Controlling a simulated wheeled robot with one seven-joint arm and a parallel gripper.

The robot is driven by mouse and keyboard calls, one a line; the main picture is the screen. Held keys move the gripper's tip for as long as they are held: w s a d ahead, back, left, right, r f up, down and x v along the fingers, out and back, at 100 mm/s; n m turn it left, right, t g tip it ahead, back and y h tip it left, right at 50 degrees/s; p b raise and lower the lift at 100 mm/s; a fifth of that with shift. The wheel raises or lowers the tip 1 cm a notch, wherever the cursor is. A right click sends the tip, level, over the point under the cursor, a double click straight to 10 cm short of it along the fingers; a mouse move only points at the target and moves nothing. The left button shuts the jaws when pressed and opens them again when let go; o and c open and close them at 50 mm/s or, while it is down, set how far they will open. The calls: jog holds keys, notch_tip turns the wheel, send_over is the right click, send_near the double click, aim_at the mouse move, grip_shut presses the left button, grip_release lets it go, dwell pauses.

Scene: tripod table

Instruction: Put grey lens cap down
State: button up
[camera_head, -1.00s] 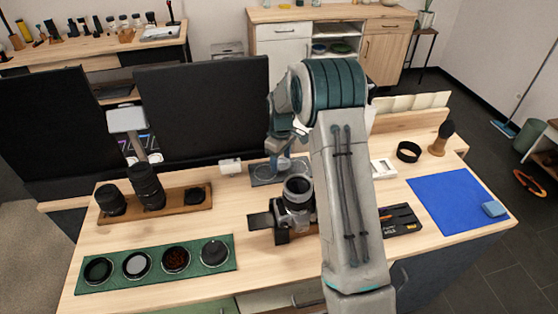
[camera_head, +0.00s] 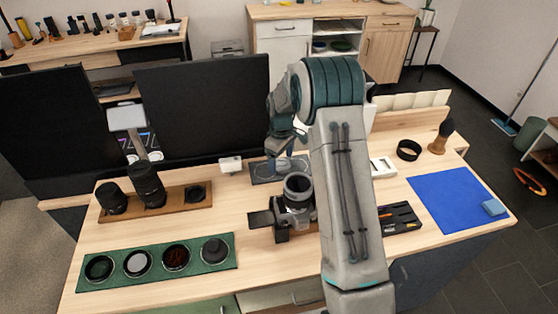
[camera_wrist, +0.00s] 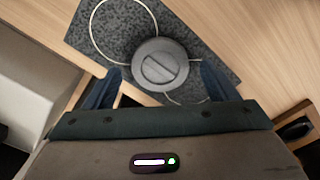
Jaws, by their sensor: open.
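The grey lens cap (camera_wrist: 161,65) is a round dark-grey disc with a raised bar across it. In the wrist view it lies on a dark speckled mat (camera_wrist: 205,45), overlapping the edge of a pale ring outline and partly over a second one. My gripper (camera_wrist: 160,84) is open, with one blue finger on each side of the cap and a visible gap to each. In the head view my gripper (camera_head: 284,150) is above the mat (camera_head: 262,177); I cannot make out the cap there.
A camera (camera_head: 293,205) stands just in front of the mat. A wooden lens rack (camera_head: 172,206) and a green tray (camera_head: 232,262) with round items are to the left. A black tray (camera_head: 412,221) and a blue cloth (camera_head: 450,203) are to the right. Monitors stand behind.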

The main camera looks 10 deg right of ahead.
aim_at(281, 165)
notch_tip(281, 165, up, 11)
jog(key=b, duration=0.1)
jog(key=s+r+m+t, duration=0.1)
jog(key=s+r+m, duration=0.1)
jog(key=s+r, duration=0.45)
jog(key=s+r+m, duration=0.2)
jog(key=s+r, duration=0.1)
jog(key=s, duration=0.6)
jog(key=s+f+m+t, duration=0.2)
jog(key=s+m, duration=0.3)
jog(key=s, duration=1.3)
jog(key=shift+s+a, duration=0.4)
